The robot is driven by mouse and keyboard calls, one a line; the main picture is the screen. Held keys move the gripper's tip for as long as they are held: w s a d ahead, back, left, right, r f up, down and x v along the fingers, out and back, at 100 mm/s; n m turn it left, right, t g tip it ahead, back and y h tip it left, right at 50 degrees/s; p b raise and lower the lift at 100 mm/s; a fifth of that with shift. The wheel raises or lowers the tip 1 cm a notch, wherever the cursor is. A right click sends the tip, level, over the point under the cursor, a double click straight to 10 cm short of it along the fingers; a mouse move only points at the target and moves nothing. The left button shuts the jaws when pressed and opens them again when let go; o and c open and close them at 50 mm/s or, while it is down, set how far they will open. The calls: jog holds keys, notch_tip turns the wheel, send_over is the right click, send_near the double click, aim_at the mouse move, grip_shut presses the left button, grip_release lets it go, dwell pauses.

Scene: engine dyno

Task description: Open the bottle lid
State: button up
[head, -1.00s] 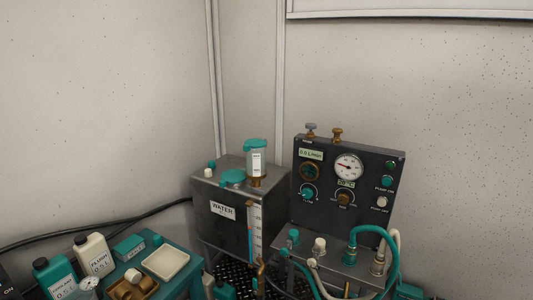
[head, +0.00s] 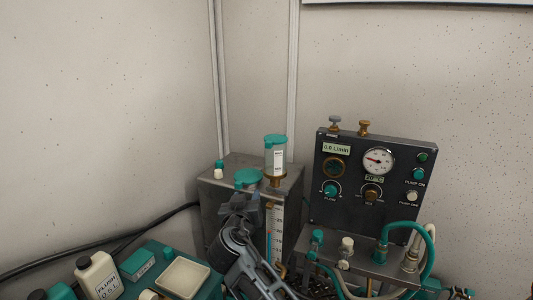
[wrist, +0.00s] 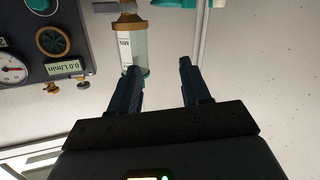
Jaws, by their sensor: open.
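The white FLUSH bottle (head: 102,280) with a dark cap (head: 83,263) stands at the lower left of the head view. Beside it, a teal bottle (head: 62,292) with a dark cap (head: 38,295) is cut off by the bottom edge. My gripper (head: 238,200) is in front of the grey water tank, well right of both bottles; its fingers are hard to make out there. In the wrist view my gripper (wrist: 160,67) is open with nothing between its fingers. The wrist view is upside down and shows neither bottle.
The water tank (head: 212,205) carries a teal lid (head: 247,176) and a clear cup with teal top (head: 275,155), which shows near a finger in the wrist view (wrist: 133,50). A gauge panel (head: 400,215) with hoses stands right. A white tray (head: 182,278) lies near the bottles.

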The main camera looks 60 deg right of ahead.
aim_at(267, 143)
jog(key=w+d+r+m+g+h, duration=0.1)
jog(key=d+r+m+g+h, duration=0.2)
jog(key=d+r+m+g, duration=0.5)
jog(key=shift+w+d+r+n+t+p, duration=0.15)
jog(key=shift+d+r+n+t, duration=0.25)
jog(key=shift+d, duration=0.8)
jog(key=shift+w+d+r+n+t+p, duration=0.1)
jog(key=shift+d+r+n+t, duration=0.25)
jog(key=shift+d, duration=0.8)
jog(key=shift+w+d+r+n+t+p, duration=0.15)
jog(key=shift+d+r+n+t, duration=0.2)
jog(key=shift+d, duration=0.85)
jog(key=shift+f, duration=0.1)
jog(key=shift+c, duration=0.4)
grip_shut()
